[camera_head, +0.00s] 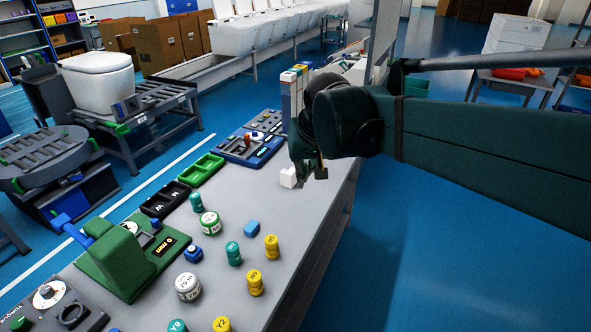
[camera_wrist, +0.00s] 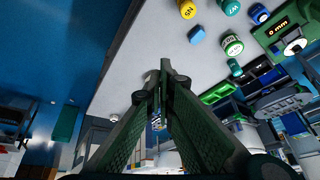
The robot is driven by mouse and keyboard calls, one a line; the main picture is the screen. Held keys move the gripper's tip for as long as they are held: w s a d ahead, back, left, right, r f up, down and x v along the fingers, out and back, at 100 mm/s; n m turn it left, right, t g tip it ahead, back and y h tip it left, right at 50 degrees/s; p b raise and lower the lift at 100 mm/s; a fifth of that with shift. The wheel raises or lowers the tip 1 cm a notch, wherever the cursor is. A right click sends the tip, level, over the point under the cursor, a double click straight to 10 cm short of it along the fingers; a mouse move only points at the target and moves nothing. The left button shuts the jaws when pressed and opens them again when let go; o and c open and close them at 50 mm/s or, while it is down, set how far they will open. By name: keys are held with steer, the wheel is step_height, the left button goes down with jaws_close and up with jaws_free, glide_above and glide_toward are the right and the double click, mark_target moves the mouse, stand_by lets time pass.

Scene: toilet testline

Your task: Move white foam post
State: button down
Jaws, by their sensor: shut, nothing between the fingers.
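A small white block (camera_head: 288,177), which looks like the white foam post, stands on the grey table (camera_head: 220,262) near its right edge. My gripper (camera_head: 319,172) is just right of it in the head view, pointing down; I cannot tell whether they touch. In the wrist view the fingers of my gripper (camera_wrist: 166,72) meet at the tips with nothing between them. A pale shape (camera_wrist: 150,76) shows just left of the fingertips, mostly hidden behind them; I cannot tell if it is the post.
Green tray (camera_head: 203,170), black tray (camera_head: 165,199) and blue panel (camera_head: 250,138) line the table's left side. Yellow, teal and white canisters (camera_head: 188,287) and a blue block (camera_head: 252,228) stand nearer the camera. Upright boxes (camera_head: 291,93) stand behind my gripper. The table's right edge is close.

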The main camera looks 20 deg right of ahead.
steer(key=w+d+f+m+g+p, duration=0.15)
steer(key=w+d, duration=0.25)
steer(key=w, duration=1)
steer(key=w+d+f+m+g+p, duration=0.1)
steer(key=w+d+m+p, duration=0.15)
steer(key=w, duration=1.05)
steer(key=w+d+f+m+g+p, duration=0.1)
steer(key=w+d+f, duration=0.4)
steer(key=w+f, duration=0.4)
steer(key=w+d+f+m+g+p, duration=0.1)
steer(key=w+d+f, duration=0.3)
steer(key=w+f, duration=0.5)
steer(key=shift+w+d+f+m+g+p, duration=0.2)
steer(key=shift+d+f+m+g+p, duration=0.15)
steer(key=shift+f, duration=0.25)
step_height(320, 180, down, 10)
steer(key=shift+f+b, duration=0.1)
steer(key=shift+b, duration=0.5)
steer(key=shift+s+a, duration=0.6)
steer(key=shift+s, duration=0.1)
steer(key=shift+s+a, duration=0.75)
steer(key=shift+s, duration=0.05)
